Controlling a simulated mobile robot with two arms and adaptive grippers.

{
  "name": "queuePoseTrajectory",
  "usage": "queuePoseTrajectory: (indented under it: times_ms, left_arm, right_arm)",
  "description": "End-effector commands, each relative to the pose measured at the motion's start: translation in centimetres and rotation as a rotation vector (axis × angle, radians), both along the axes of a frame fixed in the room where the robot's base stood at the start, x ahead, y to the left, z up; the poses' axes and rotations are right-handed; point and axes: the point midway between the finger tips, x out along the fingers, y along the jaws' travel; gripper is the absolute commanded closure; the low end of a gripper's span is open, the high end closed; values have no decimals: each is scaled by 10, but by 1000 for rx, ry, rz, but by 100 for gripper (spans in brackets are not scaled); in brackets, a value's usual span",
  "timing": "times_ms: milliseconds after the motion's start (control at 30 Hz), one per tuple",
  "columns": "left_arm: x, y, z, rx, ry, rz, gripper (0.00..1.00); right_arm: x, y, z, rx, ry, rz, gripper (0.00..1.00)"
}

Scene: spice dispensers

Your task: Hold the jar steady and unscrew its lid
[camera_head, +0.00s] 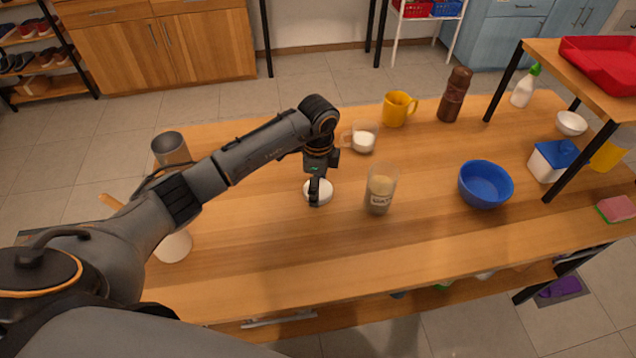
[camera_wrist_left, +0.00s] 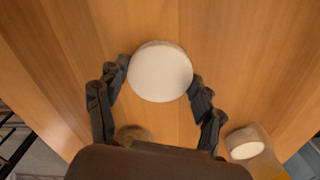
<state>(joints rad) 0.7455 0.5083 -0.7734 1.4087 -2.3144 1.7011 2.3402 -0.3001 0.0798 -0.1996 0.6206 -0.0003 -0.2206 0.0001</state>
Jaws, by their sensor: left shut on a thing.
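My left gripper (camera_head: 318,188) points down at the table and is shut on a round white lid (camera_head: 325,194). In the left wrist view, the lid (camera_wrist_left: 160,71) is a plain white disc between the two fingers (camera_wrist_left: 160,80). The lid is at or just above the table; I cannot tell whether it touches it. A clear jar (camera_head: 379,197) with a label and pale contents stands upright to the right of the lid, apart from it. Its top looks open, and no gripper touches it. My right gripper is not in view.
A glass mug with white contents (camera_head: 363,139), a yellow mug (camera_head: 396,109) and a brown grinder (camera_head: 454,95) stand behind. A blue bowl (camera_head: 485,185) and a blue-topped white container (camera_head: 549,161) are at right, near a raised shelf (camera_head: 560,62). The front table is clear.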

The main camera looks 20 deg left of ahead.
Motion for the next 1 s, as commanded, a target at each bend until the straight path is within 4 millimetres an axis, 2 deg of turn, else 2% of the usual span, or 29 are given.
queuePoseTrajectory:
  times_ms: [300, 333, 400, 433, 767, 867, 1000]
  left_arm:
    - [0, 0, -4, -1, -1, 0, 70]
    - [0, 0, -3, -1, -2, 0, 27]
    - [0, 0, -3, -1, -1, 0, 12]
    - [0, 0, -2, -1, -1, 0, 10]
    - [0, 0, -1, -1, -1, 0, 10]
    - [1, 0, 5, -1, -2, 0, 10]
    - [2, 0, 27, 0, -7, 0, 10]
  right_arm:
    - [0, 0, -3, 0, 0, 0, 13]
    - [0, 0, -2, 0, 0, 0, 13]
    - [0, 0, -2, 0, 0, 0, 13]
    - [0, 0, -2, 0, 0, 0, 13]
    - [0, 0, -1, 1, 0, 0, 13]
    - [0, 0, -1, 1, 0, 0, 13]
    - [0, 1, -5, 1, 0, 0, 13]
